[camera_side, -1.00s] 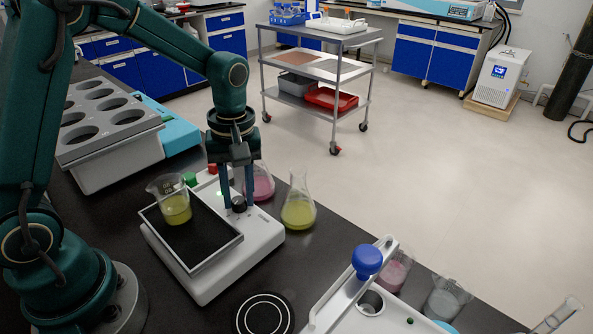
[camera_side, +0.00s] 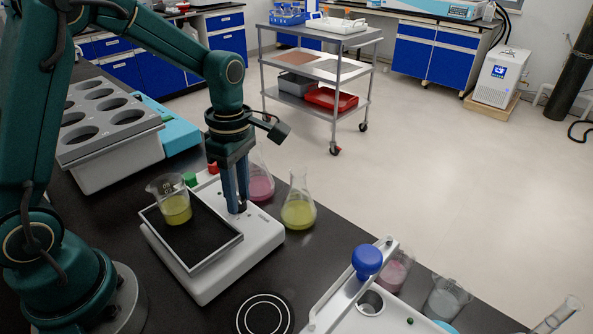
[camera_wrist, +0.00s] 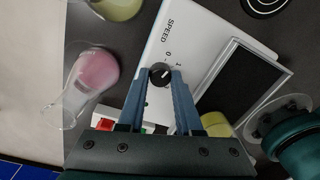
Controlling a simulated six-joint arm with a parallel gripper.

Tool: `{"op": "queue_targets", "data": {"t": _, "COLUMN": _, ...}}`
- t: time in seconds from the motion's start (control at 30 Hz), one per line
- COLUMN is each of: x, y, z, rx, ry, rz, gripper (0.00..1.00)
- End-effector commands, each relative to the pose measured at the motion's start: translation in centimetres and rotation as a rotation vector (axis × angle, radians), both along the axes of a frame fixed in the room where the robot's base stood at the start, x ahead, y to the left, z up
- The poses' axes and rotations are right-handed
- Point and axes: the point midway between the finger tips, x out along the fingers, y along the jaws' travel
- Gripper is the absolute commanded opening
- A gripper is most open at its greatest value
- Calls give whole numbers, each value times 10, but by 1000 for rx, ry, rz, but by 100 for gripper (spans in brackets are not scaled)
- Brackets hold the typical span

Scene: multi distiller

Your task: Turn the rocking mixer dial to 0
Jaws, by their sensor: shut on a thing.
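The rocking mixer (camera_side: 265,238) is a white box with a black tray on the bench in the side view. Its small dark dial (camera_wrist: 160,74) shows in the wrist view between my fingertips. A light pointer mark is on the dial, near the printed "0" and "1" below "SPEED"; its exact alignment is hard to tell. My gripper (camera_side: 237,206) points straight down at the mixer's right rear part, shut on the dial with a finger at each side. In the side view my fingers mostly hide the dial.
A beaker of yellow liquid (camera_side: 176,208) stands on the mixer tray. A pink flask (camera_side: 261,186) and a yellow flask (camera_side: 298,212) stand close behind and right of the mixer. Green (camera_side: 190,179) and red (camera_side: 213,168) buttons lie at its back.

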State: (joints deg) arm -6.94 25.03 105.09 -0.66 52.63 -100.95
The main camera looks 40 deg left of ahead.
Motion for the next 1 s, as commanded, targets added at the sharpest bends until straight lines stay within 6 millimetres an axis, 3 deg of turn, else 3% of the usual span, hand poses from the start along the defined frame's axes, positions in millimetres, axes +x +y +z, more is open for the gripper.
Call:
{"op": "queue_targets", "data": {"t": 0.43, "x": 0, "y": 0, "z": 1, "rx": -2, "ry": 0, "rz": 245, "gripper": 0}}
{"op": "queue_targets", "data": {"t": 1.0, "x": 0, "y": 0, "z": 1, "rx": -3, "ry": -1, "rz": 287, "gripper": 0}}
